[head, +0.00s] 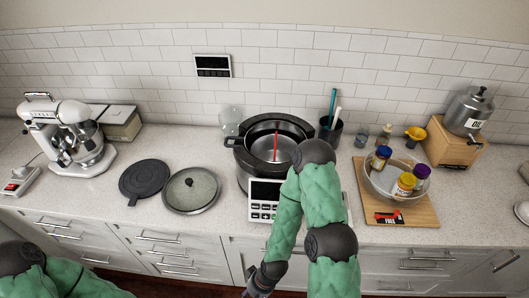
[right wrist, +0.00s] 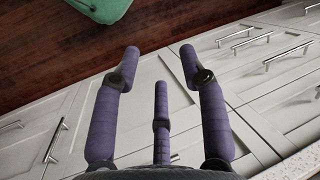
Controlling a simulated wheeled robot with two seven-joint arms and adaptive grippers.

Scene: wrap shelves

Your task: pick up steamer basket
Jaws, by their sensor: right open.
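A dark, wide pot-like vessel (head: 246,160) stands on the counter with another dark round vessel (head: 272,147) nested in it; I cannot tell which part is the steamer basket. A thin red stick shows inside. My right arm covers the right side of the stack. My right gripper (head: 257,286) hangs low in front of the drawers, well below and apart from the stack. In the right wrist view its purple fingers (right wrist: 160,60) are spread and empty above the floor and cabinet fronts. My left arm shows at the bottom left; its gripper is out of view.
A white scale-like device (head: 264,212) sits at the front edge. A glass bowl with jars (head: 380,187) stands on a wooden board (head: 400,213) at right. A mixer (head: 75,140) stands far left.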

